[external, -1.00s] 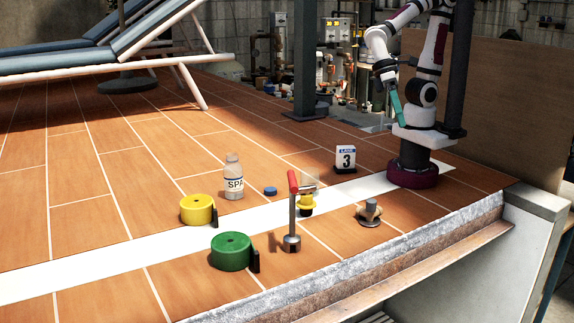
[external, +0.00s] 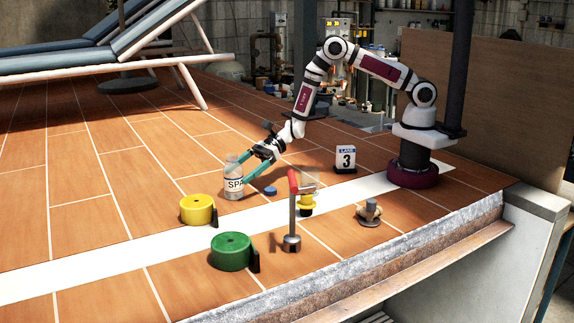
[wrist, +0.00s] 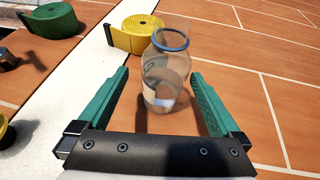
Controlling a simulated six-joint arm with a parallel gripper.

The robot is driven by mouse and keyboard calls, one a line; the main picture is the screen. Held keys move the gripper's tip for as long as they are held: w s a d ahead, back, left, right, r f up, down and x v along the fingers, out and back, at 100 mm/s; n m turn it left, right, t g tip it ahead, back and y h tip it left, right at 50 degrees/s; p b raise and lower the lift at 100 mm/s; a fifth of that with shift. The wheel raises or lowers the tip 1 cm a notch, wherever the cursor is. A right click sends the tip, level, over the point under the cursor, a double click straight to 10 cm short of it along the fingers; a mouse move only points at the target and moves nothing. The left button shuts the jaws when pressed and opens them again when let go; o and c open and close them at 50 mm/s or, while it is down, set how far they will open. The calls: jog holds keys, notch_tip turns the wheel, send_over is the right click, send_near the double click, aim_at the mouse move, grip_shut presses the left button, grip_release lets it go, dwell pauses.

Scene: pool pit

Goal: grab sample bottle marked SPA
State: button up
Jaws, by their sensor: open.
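The sample bottle (external: 233,180), clear with a white label reading SPA, stands upright on the tiled deck in the external view. In the wrist view the bottle (wrist: 167,70) shows a blue ring at its neck and stands ahead, between the lines of my two fingers. My gripper (external: 246,173) is open, with its teal fingers reaching down to the bottle from the right. In the wrist view my gripper (wrist: 160,85) has one finger on each side of the bottle's near part, with gaps showing. The label's text is not readable there.
A yellow roll (external: 197,210) lies close to the bottle, and a green roll (external: 231,252) lies nearer the front. A blue cap (external: 270,191) sits right of the bottle. A red-handled tool (external: 292,215) and a lane 3 marker (external: 346,160) stand further right. Deck behind the bottle is clear.

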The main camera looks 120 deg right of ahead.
aim_at(226, 167)
jog(key=x, duration=0.5)
jog(key=shift+w+d+f, duration=0.15)
jog(key=shift+w+d, duration=0.05)
jog(key=shift+d, duration=0.1)
jog(key=c, duration=1.5)
jog(key=shift+r, duration=0.95)
notch_tip(226, 167, up, 3)
jog(key=shift+s+d+f, duration=0.15)
jog(key=shift+f, duration=0.05)
jog(key=s+d+r, duration=0.4)
jog(key=s, duration=0.1)
jog(key=s+d+r, duration=0.2)
jog(key=s+d, duration=0.1)
jog(key=shift+s+d+r, duration=0.15)
jog(key=shift+s+r, duration=0.1)
jog(key=shift+r, duration=0.05)
